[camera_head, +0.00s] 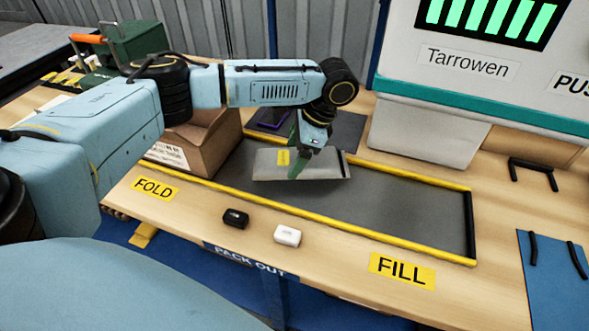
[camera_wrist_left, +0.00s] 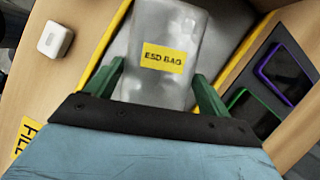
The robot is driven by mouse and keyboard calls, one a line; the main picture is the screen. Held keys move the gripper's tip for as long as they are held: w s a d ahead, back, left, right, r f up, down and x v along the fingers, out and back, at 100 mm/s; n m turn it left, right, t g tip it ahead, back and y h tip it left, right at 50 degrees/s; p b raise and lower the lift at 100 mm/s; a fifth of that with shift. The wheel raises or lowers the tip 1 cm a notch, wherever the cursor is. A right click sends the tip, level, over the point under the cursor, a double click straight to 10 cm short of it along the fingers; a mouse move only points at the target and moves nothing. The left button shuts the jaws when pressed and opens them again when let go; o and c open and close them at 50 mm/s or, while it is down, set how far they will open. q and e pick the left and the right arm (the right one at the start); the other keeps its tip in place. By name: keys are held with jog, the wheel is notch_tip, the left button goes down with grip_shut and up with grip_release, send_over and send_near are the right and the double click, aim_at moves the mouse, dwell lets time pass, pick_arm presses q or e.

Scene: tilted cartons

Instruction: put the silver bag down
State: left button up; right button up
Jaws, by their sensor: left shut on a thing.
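The silver bag (camera_head: 325,166) is a flat grey pouch with a yellow label reading "ESD BAG" in the left wrist view (camera_wrist_left: 188,30). My left gripper (camera_head: 299,160) has green fingers and is shut on the bag, with one finger on each side of it in the left wrist view (camera_wrist_left: 158,82). The bag is at the grey, yellow-edged mat area (camera_head: 410,210) on the table. I cannot tell whether it touches the surface. My right gripper is not in view.
An open cardboard carton (camera_head: 205,145) stands left of the bag. A black case (camera_head: 236,218) and a white case (camera_head: 287,235) lie on the wooden front strip. A large white machine (camera_head: 480,70) stands at back right. The mat's right part is clear.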

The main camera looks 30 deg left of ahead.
pick_arm(q)
notch_tip(320, 180, down, 4)
jog(key=shift+f+b, duration=0.1)
jog(key=shift+b, duration=0.45)
jog(key=shift+f, duration=0.2)
jog(key=o, duration=0.8)
jog(key=shift+f, duration=0.1)
jog(key=shift+o, duration=0.8)
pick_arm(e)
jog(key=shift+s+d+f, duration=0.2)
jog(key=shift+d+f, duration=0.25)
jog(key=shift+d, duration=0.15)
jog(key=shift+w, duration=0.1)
